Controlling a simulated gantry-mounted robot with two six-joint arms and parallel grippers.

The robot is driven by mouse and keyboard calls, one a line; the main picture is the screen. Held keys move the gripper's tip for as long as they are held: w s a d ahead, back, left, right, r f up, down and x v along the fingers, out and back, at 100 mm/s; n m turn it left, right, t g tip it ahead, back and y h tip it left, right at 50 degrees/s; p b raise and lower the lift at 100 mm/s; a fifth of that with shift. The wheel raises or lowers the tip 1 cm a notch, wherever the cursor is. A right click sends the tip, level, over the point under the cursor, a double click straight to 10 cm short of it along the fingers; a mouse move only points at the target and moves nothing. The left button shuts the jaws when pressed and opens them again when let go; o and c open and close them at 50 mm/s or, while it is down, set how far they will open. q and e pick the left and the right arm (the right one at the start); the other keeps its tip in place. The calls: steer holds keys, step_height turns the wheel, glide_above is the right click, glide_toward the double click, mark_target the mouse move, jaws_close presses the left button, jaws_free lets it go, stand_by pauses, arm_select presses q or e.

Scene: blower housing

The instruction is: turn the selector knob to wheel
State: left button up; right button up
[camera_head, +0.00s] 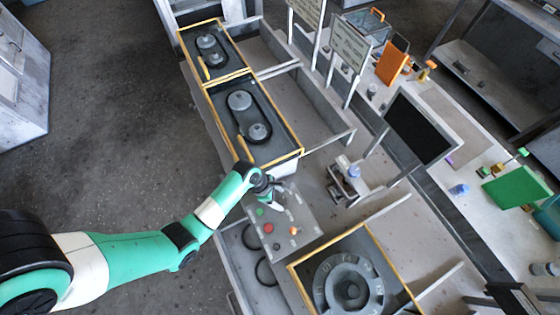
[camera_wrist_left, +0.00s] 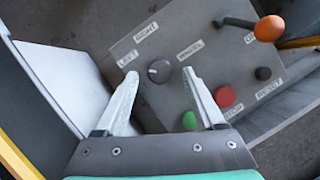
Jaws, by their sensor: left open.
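The selector knob (camera_wrist_left: 159,71) is a small dark round knob on a grey control panel (camera_wrist_left: 150,105). Labels around it appear to read LEFT, RIGHT and WHEEL, with WHEEL to its upper right in the wrist view. A faint light mark on the knob seems to lie on its left side, towards LEFT. My left gripper (camera_wrist_left: 160,76) is open, one fingertip on each side of the knob, with visible gaps. I cannot tell its height above the panel. In the head view the left gripper (camera_head: 274,198) hangs over the panel (camera_head: 290,222) and hides the knob.
A green button (camera_wrist_left: 189,120), a red button (camera_wrist_left: 224,96), a black button (camera_wrist_left: 262,73) and an orange ball-topped lever (camera_wrist_left: 268,28) stand close by on the panel. A round grey housing (camera_head: 348,285) lies in a yellow-edged bay. Belt-and-pulley bays (camera_head: 250,115) sit behind.

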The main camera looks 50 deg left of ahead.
arm_select(q)
steer(key=shift+w+d+f, duration=0.1)
steer(key=shift+f, duration=0.3)
jaws_close()
